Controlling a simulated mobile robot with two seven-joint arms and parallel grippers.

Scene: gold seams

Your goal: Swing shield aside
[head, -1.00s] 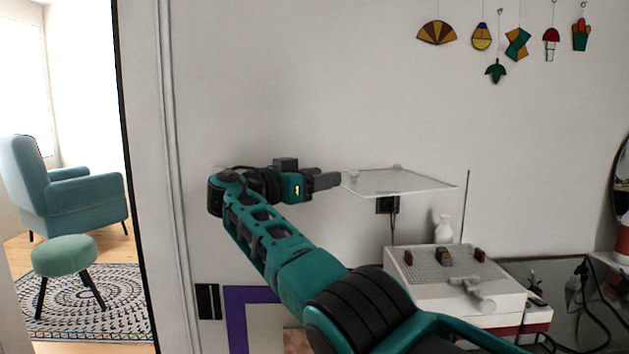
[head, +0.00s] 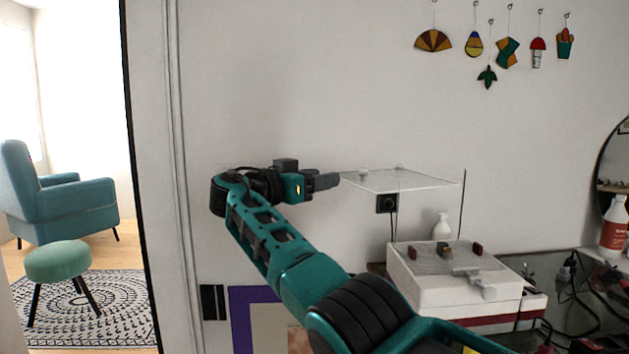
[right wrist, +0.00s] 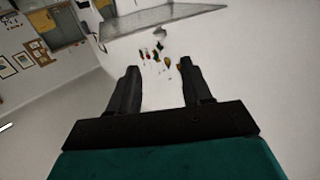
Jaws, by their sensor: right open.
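The shield (head: 405,180) is a clear, flat panel, level above the white grinder box (head: 440,297), beside a thin upright rod. My right gripper (head: 328,181) is just left of the shield's left corner in the head view, its fingers pointing right. The right wrist view shows the two fingers (right wrist: 158,78) spread apart with nothing between them. The shield (right wrist: 165,19) lies beyond the fingertips there. Whether a fingertip touches its edge I cannot tell. My left gripper is not in view.
A white bottle (head: 441,226) stands behind the box. A wall socket (head: 387,204) with a plug is below the shield. Cables (head: 580,300) lie at the right on the dark bench. Stained-glass pieces (head: 507,52) hang high on the wall. The wall is close behind.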

